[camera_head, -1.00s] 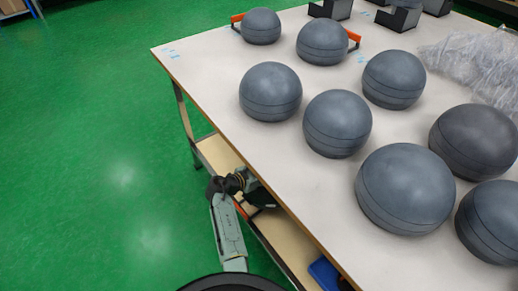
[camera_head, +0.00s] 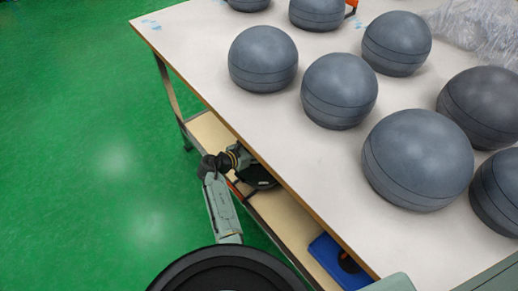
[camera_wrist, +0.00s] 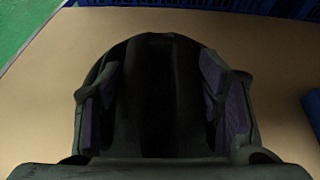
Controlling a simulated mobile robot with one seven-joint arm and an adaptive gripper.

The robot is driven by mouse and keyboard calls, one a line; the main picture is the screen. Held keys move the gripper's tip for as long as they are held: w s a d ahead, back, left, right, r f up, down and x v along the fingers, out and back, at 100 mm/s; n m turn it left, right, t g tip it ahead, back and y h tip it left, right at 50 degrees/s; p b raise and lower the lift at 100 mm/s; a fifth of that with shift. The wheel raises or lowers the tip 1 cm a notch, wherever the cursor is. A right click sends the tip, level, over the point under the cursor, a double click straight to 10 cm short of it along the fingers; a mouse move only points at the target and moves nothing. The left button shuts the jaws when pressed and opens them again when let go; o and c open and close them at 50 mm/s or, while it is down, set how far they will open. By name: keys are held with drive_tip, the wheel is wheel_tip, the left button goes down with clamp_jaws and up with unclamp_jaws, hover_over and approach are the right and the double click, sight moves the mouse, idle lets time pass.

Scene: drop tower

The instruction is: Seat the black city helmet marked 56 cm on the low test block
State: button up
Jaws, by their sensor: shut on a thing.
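A black rounded thing (camera_head: 259,177), which looks like a helmet, is at the lower shelf under the table edge. In the wrist view this dark thing (camera_wrist: 158,100) fills the space between the two fingers. My gripper (camera_wrist: 158,85) is shut on it; a finger shows on each side. In the head view my gripper (camera_head: 246,163) reaches in under the tabletop. No size mark is readable on the black thing. I cannot make out which thing is the low test block.
Several grey domes (camera_head: 339,90) stand on the white table (camera_head: 225,110), with clear plastic wrap (camera_head: 472,30) at the back right. The lower shelf (camera_head: 285,222) carries a blue bin (camera_head: 330,262). The wrist view shows blue crate walls (camera_wrist: 190,8) beyond the shelf. Green floor (camera_head: 70,160) is free at left.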

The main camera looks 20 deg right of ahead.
drive_tip(key=shift+f+b, duration=2.65)
drive_tip(key=shift+r+p, duration=0.25)
drive_tip(key=shift+p, duration=0.25)
drive_tip(key=shift+f, duration=0.1)
drive_tip(key=shift+f, duration=0.1)
drive_tip(key=shift+a+p, duration=0.15)
drive_tip(key=shift+p, duration=0.15)
drive_tip(key=shift+f, duration=0.4)
drive_tip(key=o, duration=1.9)
drive_tip(key=shift+o, duration=0.2)
drive_tip(key=shift+s, duration=0.1)
